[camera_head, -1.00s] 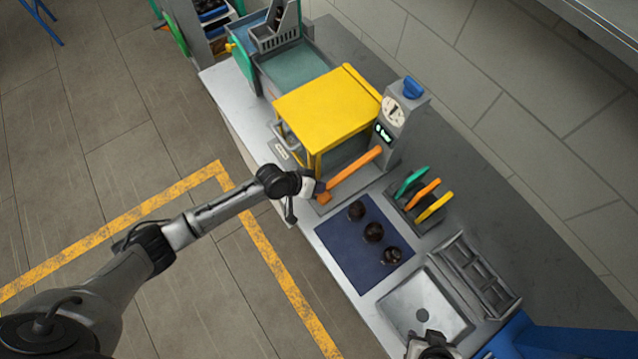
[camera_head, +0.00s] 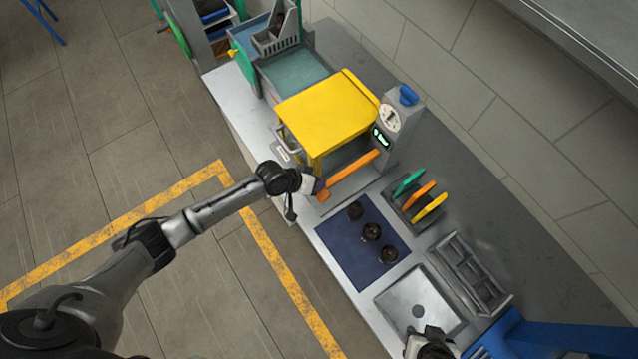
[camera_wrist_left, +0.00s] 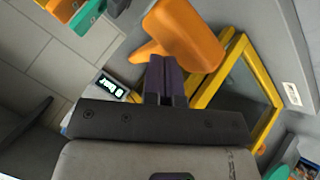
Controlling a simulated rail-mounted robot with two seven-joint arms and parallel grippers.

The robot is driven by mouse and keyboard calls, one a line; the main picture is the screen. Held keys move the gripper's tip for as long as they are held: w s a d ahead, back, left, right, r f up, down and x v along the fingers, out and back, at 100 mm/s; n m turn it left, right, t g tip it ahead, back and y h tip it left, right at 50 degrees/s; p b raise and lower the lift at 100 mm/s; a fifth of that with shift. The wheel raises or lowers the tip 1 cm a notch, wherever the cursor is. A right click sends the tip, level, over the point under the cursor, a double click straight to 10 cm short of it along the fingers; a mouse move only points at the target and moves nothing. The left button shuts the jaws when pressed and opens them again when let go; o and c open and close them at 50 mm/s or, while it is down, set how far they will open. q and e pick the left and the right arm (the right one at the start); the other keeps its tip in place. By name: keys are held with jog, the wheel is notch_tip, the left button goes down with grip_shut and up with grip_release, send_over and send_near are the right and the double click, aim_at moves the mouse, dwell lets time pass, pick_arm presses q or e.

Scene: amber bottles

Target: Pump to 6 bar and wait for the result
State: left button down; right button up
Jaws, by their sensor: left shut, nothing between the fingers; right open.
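The pressure tester has a yellow-topped chamber (camera_head: 328,112), a round dial gauge (camera_head: 390,118) with a blue knob (camera_head: 408,95), and a small lit display (camera_head: 381,136) too small to read. Its orange lever (camera_head: 352,172) slants down to the left. My left gripper (camera_head: 313,186) is at the lever's lower end; in the left wrist view its shut, empty fingers (camera_wrist_left: 165,80) lie against or just beside the orange handle (camera_wrist_left: 182,35); I cannot tell if they touch. The lit display also shows there (camera_wrist_left: 112,87). My right gripper (camera_head: 430,345) is at the bottom edge, above the sink's near end.
Several dark bottles (camera_head: 371,232) stand on a blue mat (camera_head: 350,250). A rack with green, orange and yellow paddles (camera_head: 416,192) is beside it. A sink (camera_head: 420,300) and grey divided tray (camera_head: 470,270) are at lower right. A teal basin (camera_head: 292,72) stands behind the chamber.

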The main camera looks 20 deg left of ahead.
pick_arm(q)
jog(key=shift+r+p, duration=0.65)
jog(key=shift+r, duration=0.4)
jog(key=shift+r+p, duration=0.75)
jog(key=shift+p, duration=0.1)
notch_tip(320, 180, up, 4)
jog(key=p, duration=0.3)
jog(key=shift+f, duration=0.25)
